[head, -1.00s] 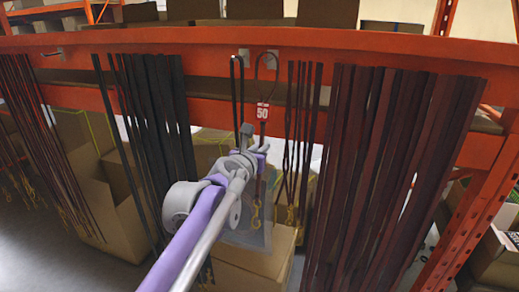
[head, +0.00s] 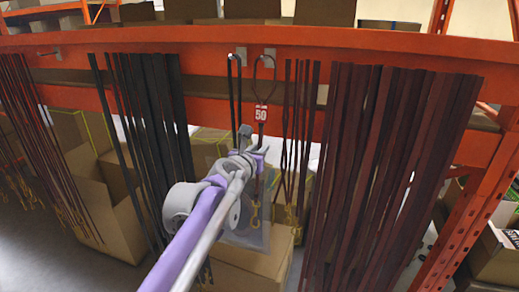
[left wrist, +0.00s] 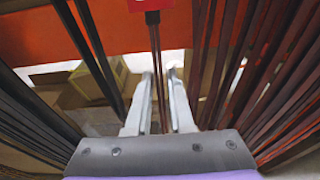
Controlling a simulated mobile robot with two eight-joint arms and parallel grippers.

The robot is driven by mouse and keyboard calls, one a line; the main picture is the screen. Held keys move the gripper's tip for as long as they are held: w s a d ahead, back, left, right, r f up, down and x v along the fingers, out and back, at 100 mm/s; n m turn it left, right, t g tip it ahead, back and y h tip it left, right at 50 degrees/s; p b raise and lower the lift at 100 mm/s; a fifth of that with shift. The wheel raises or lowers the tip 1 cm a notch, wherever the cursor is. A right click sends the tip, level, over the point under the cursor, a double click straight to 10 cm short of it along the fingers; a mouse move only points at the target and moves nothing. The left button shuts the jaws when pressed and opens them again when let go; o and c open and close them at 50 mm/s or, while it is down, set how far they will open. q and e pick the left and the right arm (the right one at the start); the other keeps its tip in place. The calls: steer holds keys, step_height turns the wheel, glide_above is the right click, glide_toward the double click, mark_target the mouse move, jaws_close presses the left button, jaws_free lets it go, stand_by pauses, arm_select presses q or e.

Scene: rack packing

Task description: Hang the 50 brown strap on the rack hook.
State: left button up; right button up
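The 50 brown strap (head: 257,182) hangs upright with a red tag marked 50 (head: 261,113) and a thin dark loop above it. The loop's top is close to a hook on a small metal plate (head: 270,54) on the orange beam; I cannot tell whether it is over the hook. My left gripper (head: 258,151) is just below the tag. In the left wrist view its fingers (left wrist: 160,78) are close together on either side of the strap (left wrist: 157,55) and seem shut on it. The tag (left wrist: 149,4) is at the top edge there. My right gripper is not in view.
Black straps (head: 152,110) hang to the left and a dense row of dark red straps (head: 390,160) to the right. Narrow brown straps (head: 300,110) hang just right of the tag. Cardboard boxes (head: 245,277) stand below. The orange beam (head: 350,43) runs across.

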arm_select(q)
steer(key=o, duration=0.3)
steer(key=shift+o, duration=0.2)
steer(key=v, duration=1)
steer(key=s+a+f+m+g+y+p, duration=0.1)
steer(key=s+a+f+m+g, duration=0.2)
steer(key=s+f+m, duration=0.6)
steer(key=s+a+f+m+g+y+p, duration=0.1)
steer(key=s+a+f+m+g+y, duration=0.1)
steer(key=s+a+f+m, duration=0.5)
steer(key=s+a+f+m+g+y+p, duration=0.1)
steer(key=s+a+f+m+g, duration=0.3)
steer(key=s+f+m, duration=0.9)
steer(key=f+m, duration=0.1)
steer(key=m, duration=0.2)
steer(key=shift+a+f+g+y, duration=0.3)
steer(key=shift+a+y, duration=0.1)
steer(key=shift+s, duration=0.15)
